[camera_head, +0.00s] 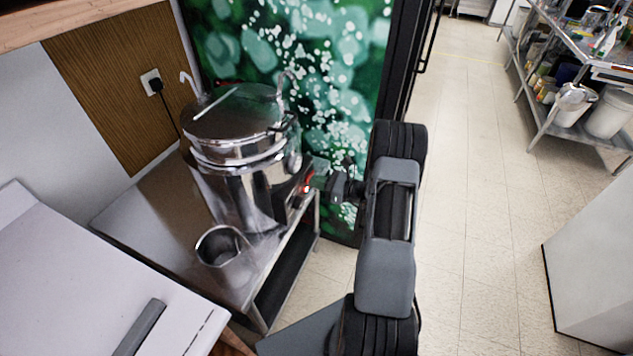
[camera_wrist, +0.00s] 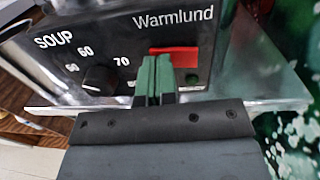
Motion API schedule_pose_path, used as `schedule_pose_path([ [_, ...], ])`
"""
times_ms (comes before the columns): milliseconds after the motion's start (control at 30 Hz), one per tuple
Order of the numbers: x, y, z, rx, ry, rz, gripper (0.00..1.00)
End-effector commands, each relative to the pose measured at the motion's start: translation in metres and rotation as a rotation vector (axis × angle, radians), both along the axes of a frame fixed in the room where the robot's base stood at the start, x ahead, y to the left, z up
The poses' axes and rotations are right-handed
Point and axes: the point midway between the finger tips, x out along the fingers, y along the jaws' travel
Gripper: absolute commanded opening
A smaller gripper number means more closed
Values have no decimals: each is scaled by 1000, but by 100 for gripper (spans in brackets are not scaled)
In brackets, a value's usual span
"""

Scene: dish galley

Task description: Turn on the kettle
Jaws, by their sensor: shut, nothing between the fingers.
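The kettle (camera_head: 240,150) is a large shiny steel soup urn with a lid, upright on a metal table. Its black control panel (camera_wrist: 115,45) fills the wrist view, with "SOUP", temperature numbers, a black dial (camera_wrist: 98,78) and the name "Warmlund". A red rectangular switch (camera_wrist: 185,57) sits right of the dial. My gripper (camera_wrist: 157,62) has green fingertips, is shut and empty, and its tips overlap the switch's left part. I cannot tell whether they touch it. In the head view my gripper (camera_head: 312,176) is at the kettle's right side, beside a small red glow.
The metal table (camera_head: 130,212) also holds a small steel pot (camera_head: 220,247). A wall socket (camera_head: 152,82) with a black plug and cord is behind the kettle. A green patterned panel (camera_head: 340,60) stands behind my gripper. Open tiled floor (camera_head: 465,200) lies right of my arm.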

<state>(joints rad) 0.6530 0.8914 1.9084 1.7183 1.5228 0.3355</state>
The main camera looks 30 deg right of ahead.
Motion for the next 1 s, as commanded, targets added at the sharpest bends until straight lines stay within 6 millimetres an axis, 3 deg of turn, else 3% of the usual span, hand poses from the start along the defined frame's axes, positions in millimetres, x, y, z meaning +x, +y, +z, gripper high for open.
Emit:
schedule_pose_path([
  [167,-18,-14,-1,3,3,2,0],
  [600,-87,-61,-2,3,3,-8,0],
  [1000,-103,-69,-1,4,3,-2,0],
])
